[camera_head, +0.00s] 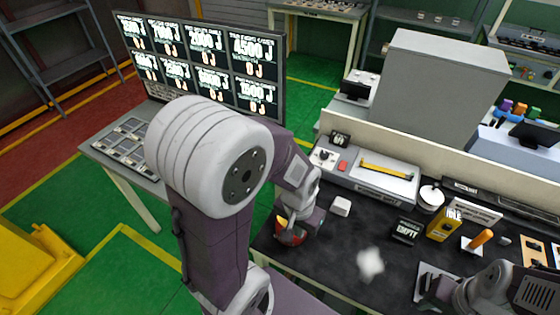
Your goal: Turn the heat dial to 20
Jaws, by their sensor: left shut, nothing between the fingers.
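A grey bench unit (360,183) with a small dark knob (323,155), a red button (343,166) and a yellow bar stands at the back of the dark worktop. No heat dial number can be read, and I cannot tell whether this knob is the heat dial. My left gripper (297,229) is shut and empty, low at the worktop's left end, beside a partly hidden red and yellow item (284,236). The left gripper is to the front left of the bench unit, apart from the knob. My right gripper (430,286) is at the lower right; its finger gap is unclear.
A white block (341,206), a black "EMPTY" sign (406,231), a yellow "IDLE" box (444,224) and an orange-handled tool (480,239) stand on the worktop (335,255). A large screen (200,60) rises at the left. The worktop's middle front is mostly clear.

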